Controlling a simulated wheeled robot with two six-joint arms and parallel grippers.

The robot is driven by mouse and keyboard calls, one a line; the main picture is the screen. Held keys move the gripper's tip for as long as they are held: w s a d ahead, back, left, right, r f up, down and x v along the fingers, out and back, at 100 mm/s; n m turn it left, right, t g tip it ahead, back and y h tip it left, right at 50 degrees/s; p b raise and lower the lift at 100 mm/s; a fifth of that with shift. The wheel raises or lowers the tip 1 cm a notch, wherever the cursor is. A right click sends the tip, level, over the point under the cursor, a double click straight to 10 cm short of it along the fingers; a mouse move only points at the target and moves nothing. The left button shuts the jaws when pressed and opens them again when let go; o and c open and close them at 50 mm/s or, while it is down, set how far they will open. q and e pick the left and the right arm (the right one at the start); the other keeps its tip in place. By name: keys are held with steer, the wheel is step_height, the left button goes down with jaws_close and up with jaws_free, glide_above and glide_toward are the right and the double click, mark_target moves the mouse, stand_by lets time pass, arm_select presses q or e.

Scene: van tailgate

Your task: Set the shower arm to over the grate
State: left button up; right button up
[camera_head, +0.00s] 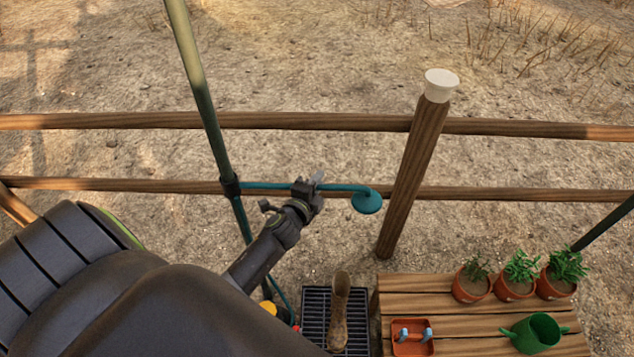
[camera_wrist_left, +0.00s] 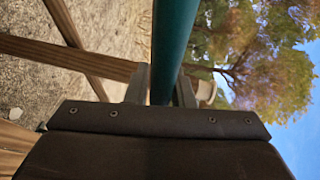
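The teal shower arm (camera_head: 258,185) runs to the right from a collar on the tall green pole (camera_head: 203,95). It ends in a round teal shower head (camera_head: 367,203). The dark grate (camera_head: 314,302) lies on the ground at the lower middle, with a brown boot (camera_head: 339,311) on it. In the head view the shower head appears above and slightly right of the grate. My left gripper (camera_head: 311,187) is at the shower arm, between the pole and the head. In the left wrist view the teal tube (camera_wrist_left: 172,45) passes between both fingers (camera_wrist_left: 163,88), which appear closed against it. My right gripper is out of view.
A wooden fence (camera_head: 290,121) runs behind, with a post (camera_head: 412,175) close to the right of the shower head. A wooden bench (camera_head: 455,325) at the lower right holds potted plants (camera_head: 515,275), a green watering can (camera_head: 538,333) and an orange tray (camera_head: 411,349).

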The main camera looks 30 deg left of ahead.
arm_select(q)
jaws_close()
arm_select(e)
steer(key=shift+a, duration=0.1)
arm_select(q)
steer(key=shift+s, duration=0.1)
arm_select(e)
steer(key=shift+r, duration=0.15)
